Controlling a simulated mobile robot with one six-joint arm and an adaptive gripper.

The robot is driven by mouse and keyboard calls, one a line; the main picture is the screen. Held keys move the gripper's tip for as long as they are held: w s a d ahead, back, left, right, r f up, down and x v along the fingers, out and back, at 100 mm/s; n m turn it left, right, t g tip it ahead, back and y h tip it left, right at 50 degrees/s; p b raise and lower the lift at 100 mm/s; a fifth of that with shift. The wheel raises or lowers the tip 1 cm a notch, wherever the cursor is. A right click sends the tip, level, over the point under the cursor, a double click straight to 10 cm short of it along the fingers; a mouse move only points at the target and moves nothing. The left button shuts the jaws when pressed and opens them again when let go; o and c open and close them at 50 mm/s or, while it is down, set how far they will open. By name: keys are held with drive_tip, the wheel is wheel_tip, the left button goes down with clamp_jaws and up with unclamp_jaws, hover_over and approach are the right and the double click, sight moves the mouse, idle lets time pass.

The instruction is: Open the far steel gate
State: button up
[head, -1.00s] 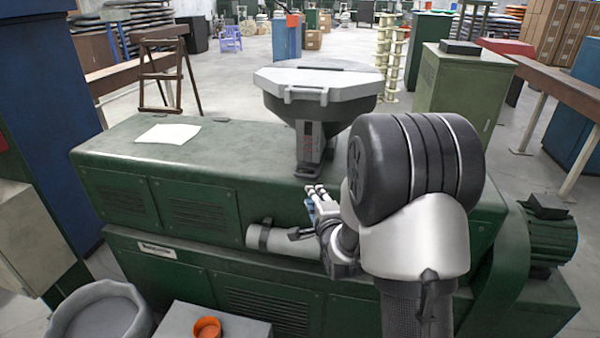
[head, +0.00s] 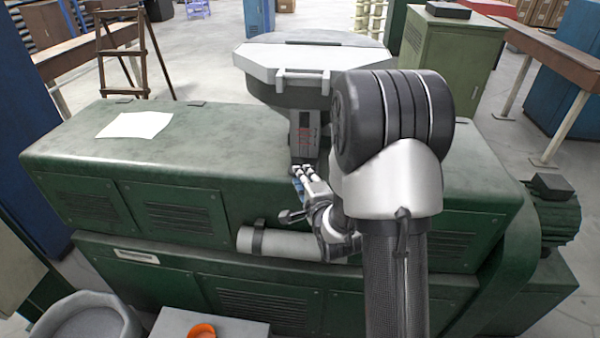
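I cannot make out a steel gate in this view. My gripper (head: 301,174) is low in front of the green machine (head: 215,165), its fingertips pointing up and away, just below the foot of the grey hopper (head: 308,58) on top. The fingers are small and partly overlap the machine, so I cannot tell whether they are open or touching it. My own arm hides part of the machine's right side.
White paper (head: 135,125) lies on the machine top. A grey round bin (head: 85,318) and an orange cup (head: 200,331) on a grey box stand at the front left. A green cabinet (head: 450,65) and a brown bench (head: 550,60) stand at the right. Open floor shows behind.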

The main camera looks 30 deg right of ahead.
drive_tip(key=shift+s, duration=0.15)
drive_tip(key=shift+c, duration=0.3)
clamp_jaws()
